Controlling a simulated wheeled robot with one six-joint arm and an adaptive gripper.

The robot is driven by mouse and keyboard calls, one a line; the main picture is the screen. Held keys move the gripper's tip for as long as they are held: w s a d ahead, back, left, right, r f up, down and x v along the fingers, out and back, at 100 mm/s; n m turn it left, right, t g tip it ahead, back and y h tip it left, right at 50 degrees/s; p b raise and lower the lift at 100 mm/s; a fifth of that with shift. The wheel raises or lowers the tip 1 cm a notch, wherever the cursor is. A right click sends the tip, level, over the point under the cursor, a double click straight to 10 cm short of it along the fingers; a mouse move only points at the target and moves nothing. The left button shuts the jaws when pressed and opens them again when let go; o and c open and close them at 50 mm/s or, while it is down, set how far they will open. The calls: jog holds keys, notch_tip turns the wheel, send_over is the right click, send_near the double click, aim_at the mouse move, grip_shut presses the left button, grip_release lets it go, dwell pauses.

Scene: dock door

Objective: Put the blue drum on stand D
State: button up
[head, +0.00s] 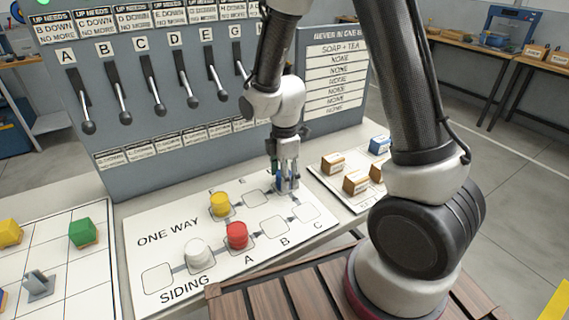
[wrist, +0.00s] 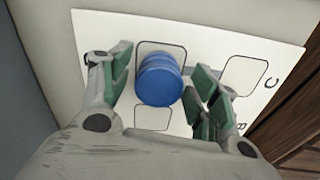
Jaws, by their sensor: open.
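The blue drum (wrist: 160,80) stands on an outlined square (wrist: 177,48) at the far right end of the back row of the white board, the place beside C. The letter of that square is mostly hidden by a finger, so I cannot read it clearly. My gripper (wrist: 157,88) is open, with green-padded fingers on either side of the drum and gaps visible between pads and drum. In the head view my gripper (head: 286,187) is low over the board and hides most of the drum.
The board also holds a yellow drum (head: 220,204), a red drum (head: 237,236) at A and a white drum (head: 198,252). Squares B (head: 274,225) and C (head: 305,211) are empty. A lever panel (head: 150,150) rises behind. Small boxes (head: 356,182) stand on a card to the right.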

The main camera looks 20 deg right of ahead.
notch_tip(320, 180, up, 12)
jog(key=f, duration=0.1)
jog(key=s+d+r+m+t, duration=0.4)
jog(key=s+d+r+m, duration=1)
jog(key=s+m, duration=0.4)
jog(key=shift+d+r, duration=0.35)
jog(key=shift+r, duration=0.35)
